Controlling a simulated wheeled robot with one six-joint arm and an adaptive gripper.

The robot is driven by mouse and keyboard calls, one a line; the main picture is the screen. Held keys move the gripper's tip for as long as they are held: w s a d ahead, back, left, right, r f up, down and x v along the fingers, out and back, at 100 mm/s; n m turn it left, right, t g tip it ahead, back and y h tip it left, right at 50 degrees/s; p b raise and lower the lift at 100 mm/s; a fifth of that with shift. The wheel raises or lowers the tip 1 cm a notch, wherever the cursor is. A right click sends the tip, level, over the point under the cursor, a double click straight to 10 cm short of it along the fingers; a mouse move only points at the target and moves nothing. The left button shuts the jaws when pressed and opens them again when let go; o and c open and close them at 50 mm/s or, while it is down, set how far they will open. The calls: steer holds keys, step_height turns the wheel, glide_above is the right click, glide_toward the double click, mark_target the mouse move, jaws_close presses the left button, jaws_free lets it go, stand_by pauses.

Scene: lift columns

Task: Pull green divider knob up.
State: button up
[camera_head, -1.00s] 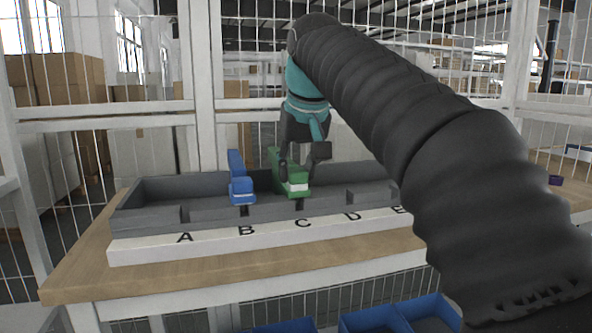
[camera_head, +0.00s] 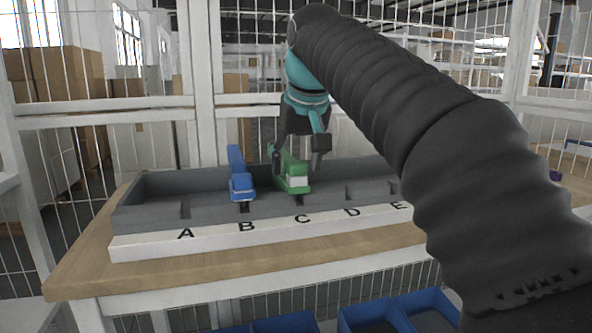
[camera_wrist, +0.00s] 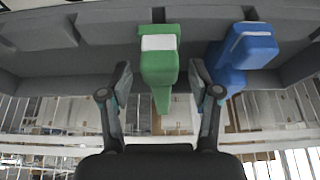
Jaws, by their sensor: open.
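The green divider (camera_head: 295,183), with a white band on its front, stands in the grey tray at slot C. In the wrist view the green knob (camera_wrist: 160,75) is at the upper middle, its narrow end between the fingers. My gripper (camera_head: 298,155) is open over it, one finger on each side. The wrist view shows my gripper (camera_wrist: 160,78) with a gap between each finger and the green knob. The blue divider (camera_head: 240,183) stands to its left at slot B, and at the upper right in the wrist view (camera_wrist: 245,48).
The grey tray (camera_head: 160,216) has a white strip (camera_head: 135,248) lettered A to E and sits on a wooden table (camera_head: 85,270). Blue bins (camera_head: 375,318) lie below the table. A white wire-mesh fence stands behind.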

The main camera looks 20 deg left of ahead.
steer(key=shift+r, duration=0.1)
steer(key=shift+p+v, duration=0.8)
steer(key=shift+v, duration=0.55)
steer(key=v, duration=0.6)
